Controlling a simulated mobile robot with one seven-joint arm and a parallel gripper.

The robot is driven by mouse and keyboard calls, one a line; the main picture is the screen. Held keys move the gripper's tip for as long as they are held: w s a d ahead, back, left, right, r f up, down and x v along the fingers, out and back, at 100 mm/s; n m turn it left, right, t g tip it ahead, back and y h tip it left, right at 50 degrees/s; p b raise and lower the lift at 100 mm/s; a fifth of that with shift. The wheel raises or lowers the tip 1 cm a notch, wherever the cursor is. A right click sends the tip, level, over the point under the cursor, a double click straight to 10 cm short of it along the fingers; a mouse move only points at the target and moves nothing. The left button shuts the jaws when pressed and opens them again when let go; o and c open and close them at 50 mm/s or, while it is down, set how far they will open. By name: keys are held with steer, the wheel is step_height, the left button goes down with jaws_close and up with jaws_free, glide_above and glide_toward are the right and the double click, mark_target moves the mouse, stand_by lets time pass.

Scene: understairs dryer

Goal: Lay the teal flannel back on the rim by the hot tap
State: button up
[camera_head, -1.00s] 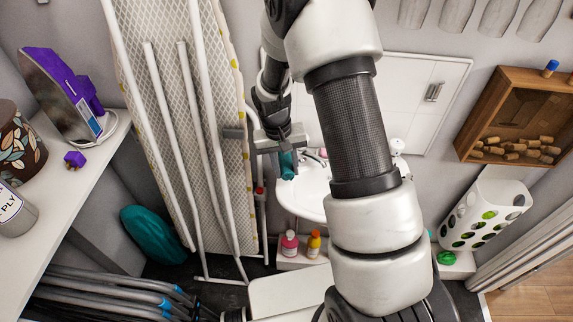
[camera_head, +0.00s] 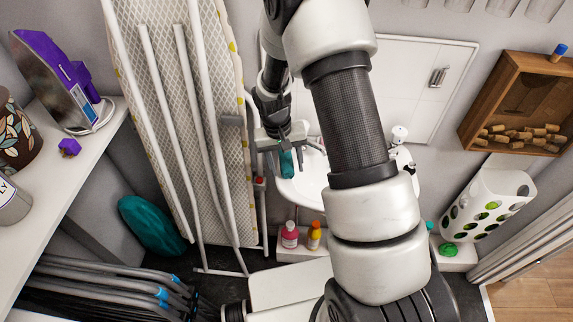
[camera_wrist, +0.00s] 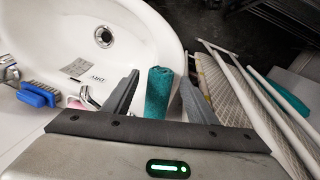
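The teal flannel (camera_wrist: 159,92), a rolled upright-looking shape in the wrist view, is at the basin's edge between my gripper's fingers (camera_wrist: 160,88). Narrow gaps show on both sides of it, so my gripper looks open around it. In the head view the flannel (camera_head: 286,163) is just below my gripper (camera_head: 284,136), against the left rim of the white basin (camera_head: 297,190). Whether it touches the rim is unclear. A chrome tap (camera_wrist: 89,97) is left of my left finger in the wrist view; its hot or cold mark is not readable.
A blue brush (camera_wrist: 38,93) lies by the taps. The ironing board (camera_head: 190,110) stands close left of my gripper. A pink bottle (camera_head: 290,235) and an orange bottle (camera_head: 314,235) stand below the basin. A wooden box of corks (camera_head: 520,105) hangs at right.

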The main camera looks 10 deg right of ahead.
steer(key=shift+r, duration=0.1)
step_height(320, 180, up, 17)
steer(key=a, duration=0.2)
steer(key=shift+a+p, duration=0.15)
steer(key=shift+p, duration=0.3)
steer(key=shift+w, duration=0.1)
steer(key=s+d+r+t+p, duration=0.1)
steer(key=s+r+t+p, duration=0.2)
steer(key=s+r, duration=0.8)
steer(key=s+d+r+n+t+y+p, duration=0.1)
steer(key=s+d+r+t+p, duration=0.1)
steer(key=s+r, duration=0.8)
step_height(320, 180, up, 2)
steer(key=shift+s+r+t+y+p, duration=0.2)
steer(key=shift+s+t+y+p, duration=0.15)
steer(key=shift+p, duration=0.2)
